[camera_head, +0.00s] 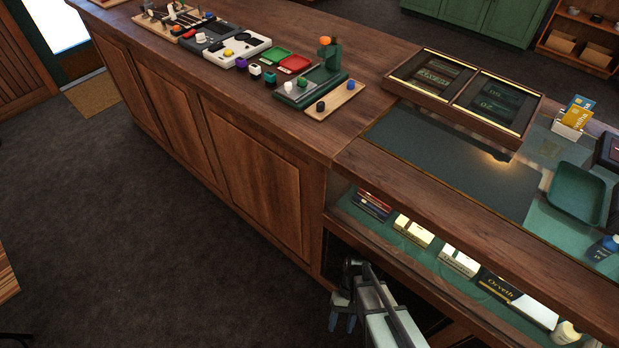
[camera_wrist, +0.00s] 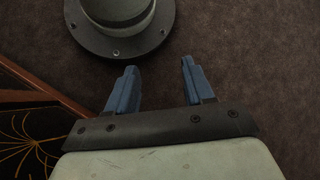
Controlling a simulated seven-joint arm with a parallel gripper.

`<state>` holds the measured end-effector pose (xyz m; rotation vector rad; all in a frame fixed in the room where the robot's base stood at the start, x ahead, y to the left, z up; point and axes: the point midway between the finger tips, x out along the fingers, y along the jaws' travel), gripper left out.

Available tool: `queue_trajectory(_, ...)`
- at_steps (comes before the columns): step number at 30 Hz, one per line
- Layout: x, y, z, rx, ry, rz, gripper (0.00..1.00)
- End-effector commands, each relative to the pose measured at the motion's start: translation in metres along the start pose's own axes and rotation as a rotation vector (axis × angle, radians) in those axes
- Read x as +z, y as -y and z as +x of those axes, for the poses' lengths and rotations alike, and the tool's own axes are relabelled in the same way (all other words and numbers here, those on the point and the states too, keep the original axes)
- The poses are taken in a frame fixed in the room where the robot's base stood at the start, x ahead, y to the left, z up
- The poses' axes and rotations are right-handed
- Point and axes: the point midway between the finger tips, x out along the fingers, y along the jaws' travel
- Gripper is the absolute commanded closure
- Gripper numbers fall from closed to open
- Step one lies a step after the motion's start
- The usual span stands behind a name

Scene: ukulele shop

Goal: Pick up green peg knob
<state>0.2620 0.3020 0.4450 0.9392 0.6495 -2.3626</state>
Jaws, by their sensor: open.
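On the wooden counter, a small green knob (camera_head: 301,84) sits on a grey plate at the base of a dark green stand (camera_head: 328,60). Another small green-topped piece (camera_head: 270,76) stands to its left, in front of a red tray. Both are small, and I cannot tell for sure which is the peg knob. My gripper (camera_head: 341,325) is low in front of the counter, well below its top and far from both pieces. In the wrist view my gripper (camera_wrist: 159,66) has its blue fingers apart with nothing between them. No knob shows in that view.
A framed display case (camera_head: 464,119) stands to the right.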

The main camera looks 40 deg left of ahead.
Motion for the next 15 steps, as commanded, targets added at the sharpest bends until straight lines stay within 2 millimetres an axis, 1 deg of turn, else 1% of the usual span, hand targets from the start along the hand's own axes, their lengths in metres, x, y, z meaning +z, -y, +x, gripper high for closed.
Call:
queue_trajectory(1, -0.016, 0.018, -0.014, 0.021, -0.023, 0.016, 0.48)
queue_trajectory(5, -0.04, 0.059, -0.046, 0.053, -0.085, 0.087, 0.48)
queue_trajectory(6, -0.046, 0.072, -0.057, 0.06, -0.106, 0.111, 0.48)
queue_trajectory(8, -0.056, 0.093, -0.072, 0.067, -0.139, 0.146, 0.48)
queue_trajectory(11, -0.069, 0.129, -0.097, 0.072, -0.196, 0.207, 0.48)
queue_trajectory(12, -0.073, 0.144, -0.107, 0.071, -0.218, 0.231, 0.48)
queue_trajectory(14, -0.078, 0.167, -0.122, 0.068, -0.252, 0.268, 0.48)
queue_trajectory(15, -0.082, 0.183, -0.132, 0.063, -0.275, 0.293, 0.48)
